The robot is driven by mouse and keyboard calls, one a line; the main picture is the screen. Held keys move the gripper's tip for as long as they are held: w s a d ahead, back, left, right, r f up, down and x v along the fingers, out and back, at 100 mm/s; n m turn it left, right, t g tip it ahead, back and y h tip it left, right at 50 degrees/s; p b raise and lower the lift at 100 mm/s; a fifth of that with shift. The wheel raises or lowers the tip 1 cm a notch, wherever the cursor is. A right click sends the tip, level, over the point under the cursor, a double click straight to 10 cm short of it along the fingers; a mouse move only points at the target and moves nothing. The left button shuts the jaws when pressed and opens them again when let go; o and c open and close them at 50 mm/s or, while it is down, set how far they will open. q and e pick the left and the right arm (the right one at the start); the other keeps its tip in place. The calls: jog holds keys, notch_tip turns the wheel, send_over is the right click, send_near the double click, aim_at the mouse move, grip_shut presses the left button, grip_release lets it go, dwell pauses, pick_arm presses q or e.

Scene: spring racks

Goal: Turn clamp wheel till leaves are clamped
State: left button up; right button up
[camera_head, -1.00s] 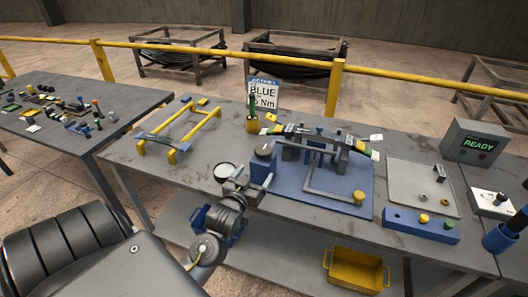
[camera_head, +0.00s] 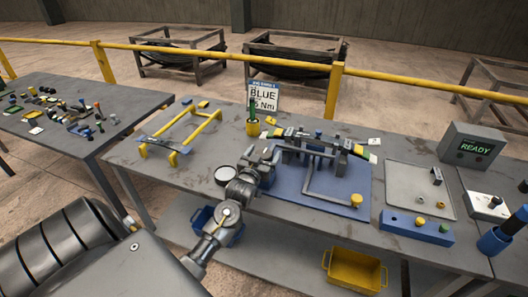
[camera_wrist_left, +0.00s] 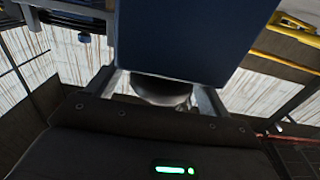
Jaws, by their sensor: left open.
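The clamp fixture stands on a blue base plate (camera_head: 335,188) on the grey bench, with a grey bent bar (camera_head: 320,192) across it. The dark leaves (camera_head: 345,146) lie along its back. My left gripper (camera_head: 264,154) is at the fixture's left end and hides the clamp wheel in the head view. In the left wrist view, the dark round wheel (camera_wrist_left: 160,90) sits under a blue block (camera_wrist_left: 185,40). The open fingers of the left gripper (camera_wrist_left: 160,98) stand on either side of it; contact cannot be told. My right gripper is not in view.
A yellow-handled frame (camera_head: 182,135) stands left on the bench. A grey tray (camera_head: 415,190), a blue holder (camera_head: 418,226) and a box reading READY (camera_head: 473,146) are at the right. A yellow bin (camera_head: 355,270) is below.

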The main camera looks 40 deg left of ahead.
pick_arm(q)
jog(key=shift+w+a, duration=0.1)
jog(key=shift+w, duration=0.1)
jog(key=c, duration=1)
jog(key=shift+o, duration=0.2)
